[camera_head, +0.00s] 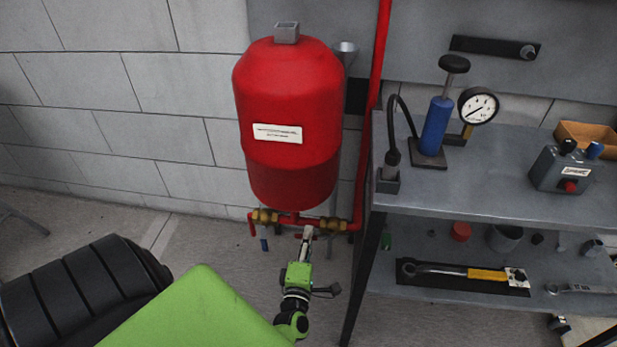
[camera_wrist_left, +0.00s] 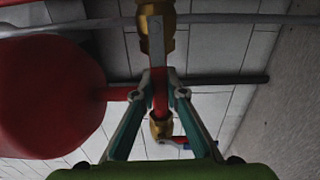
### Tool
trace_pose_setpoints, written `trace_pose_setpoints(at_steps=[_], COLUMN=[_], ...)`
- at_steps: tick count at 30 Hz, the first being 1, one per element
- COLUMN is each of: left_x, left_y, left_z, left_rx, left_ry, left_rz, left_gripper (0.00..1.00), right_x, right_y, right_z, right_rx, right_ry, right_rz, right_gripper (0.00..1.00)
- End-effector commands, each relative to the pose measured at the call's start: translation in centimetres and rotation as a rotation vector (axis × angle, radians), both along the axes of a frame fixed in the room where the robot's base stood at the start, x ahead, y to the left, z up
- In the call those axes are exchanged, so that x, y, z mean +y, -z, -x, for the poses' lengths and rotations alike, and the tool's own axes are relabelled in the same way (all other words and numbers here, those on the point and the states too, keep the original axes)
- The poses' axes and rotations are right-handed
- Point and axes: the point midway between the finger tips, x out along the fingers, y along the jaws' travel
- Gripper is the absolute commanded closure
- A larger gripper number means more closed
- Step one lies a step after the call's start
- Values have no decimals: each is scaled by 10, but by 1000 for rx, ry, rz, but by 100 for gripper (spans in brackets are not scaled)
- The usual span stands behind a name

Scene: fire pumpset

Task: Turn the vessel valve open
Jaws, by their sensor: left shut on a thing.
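The red vessel (camera_head: 290,110) hangs against the wall, with a red pipe and two brass valves under it. The right brass valve (camera_head: 332,224) shows at the top of the left wrist view (camera_wrist_left: 155,45). Its lever has a grey metal part (camera_wrist_left: 155,32) and a red grip (camera_wrist_left: 160,98), and looks roughly in line with the pipe. My left gripper (camera_head: 307,234) is below the vessel, its fingertips (camera_wrist_left: 168,88) shut on the red grip. The fingers partly hide the grip. My right gripper is not in view.
A grey workbench (camera_head: 500,200) stands close on the right, with a blue hand pump (camera_head: 436,125), a gauge (camera_head: 478,106) and a control box (camera_head: 566,170). A wrench (camera_head: 440,271) lies on its lower shelf. Floor is open left of the vessel.

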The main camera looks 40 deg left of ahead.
Motion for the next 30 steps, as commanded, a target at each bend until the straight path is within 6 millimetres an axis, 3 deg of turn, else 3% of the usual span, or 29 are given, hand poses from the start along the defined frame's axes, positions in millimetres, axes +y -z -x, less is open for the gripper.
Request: trace_pose_setpoints(at_steps=[21,22,23,30], left_x=[-2,-2,-2,-1], left_y=[-1,-1,-2,-2], left_z=[1,0,1,0], left_rx=[30,30,30,26], left_ry=[4,4,3,2], left_rz=[-44,-44,-44,-41], left_gripper=[100,81,73,70], right_x=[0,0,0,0], right_y=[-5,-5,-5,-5], right_z=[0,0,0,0], right_rx=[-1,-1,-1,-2], right_ry=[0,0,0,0], right_rz=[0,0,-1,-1], right_gripper=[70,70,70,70])
